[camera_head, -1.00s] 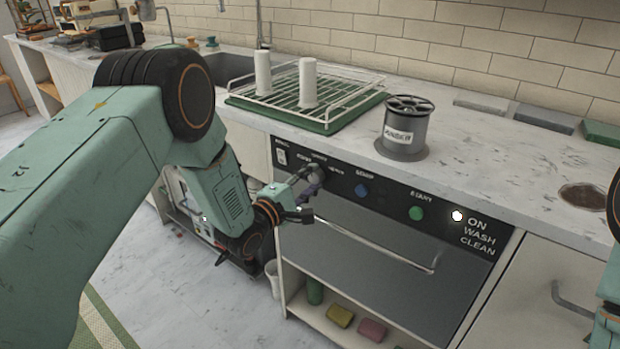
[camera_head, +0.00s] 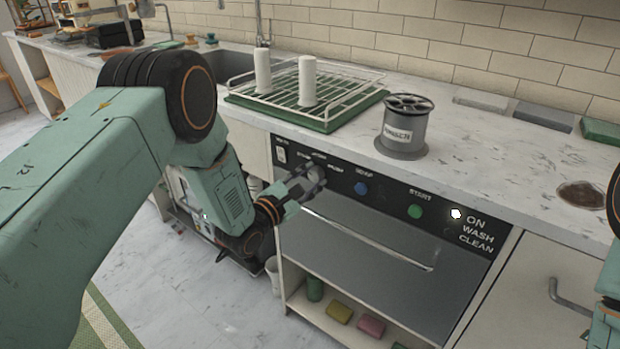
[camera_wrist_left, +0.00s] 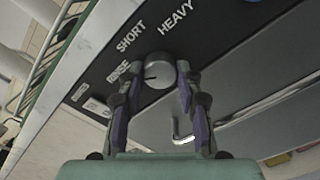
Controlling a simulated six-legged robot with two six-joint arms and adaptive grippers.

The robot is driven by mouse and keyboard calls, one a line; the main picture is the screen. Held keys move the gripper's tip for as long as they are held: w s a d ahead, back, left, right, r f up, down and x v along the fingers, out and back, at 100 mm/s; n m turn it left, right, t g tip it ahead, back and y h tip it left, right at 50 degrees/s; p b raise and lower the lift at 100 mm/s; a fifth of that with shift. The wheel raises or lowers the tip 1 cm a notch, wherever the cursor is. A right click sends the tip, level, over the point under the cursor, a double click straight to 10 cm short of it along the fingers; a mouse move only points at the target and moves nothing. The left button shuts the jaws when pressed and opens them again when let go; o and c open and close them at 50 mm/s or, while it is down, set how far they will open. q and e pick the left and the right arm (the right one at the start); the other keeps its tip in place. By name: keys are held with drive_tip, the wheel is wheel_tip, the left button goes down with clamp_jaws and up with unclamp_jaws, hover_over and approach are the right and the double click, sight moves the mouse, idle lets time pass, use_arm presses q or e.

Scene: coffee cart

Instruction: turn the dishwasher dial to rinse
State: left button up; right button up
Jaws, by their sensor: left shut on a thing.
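The dishwasher dial (camera_wrist_left: 160,71) is a round grey knob on the dark control panel, seen in the left wrist view. A dark mark on its face points left, toward the RINSE label (camera_wrist_left: 119,73). The SHORT and HEAVY labels lie above it. My left gripper (camera_wrist_left: 158,84) is shut on the dial, with a purple-padded finger on either side. In the head view my left gripper (camera_head: 310,180) is at the left part of the dishwasher panel and largely hides the dial. My right gripper is not in view; only a piece of my right arm shows at the right edge.
The panel also has a blue button (camera_head: 361,188), a green START button (camera_head: 415,211) and a lit white lamp (camera_head: 456,214). A handle bar (camera_head: 370,243) runs below. A green drying rack (camera_head: 320,122) and a labelled spool (camera_head: 405,128) stand on the counter above.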

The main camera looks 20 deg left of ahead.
use_arm(q)
drive_tip(key=shift+f, duration=0.1)
idle(0.3)
drive_tip(key=o, duration=1.2)
drive_tip(key=shift+c, duration=0.2)
drive_tip(key=v, duration=1.2)
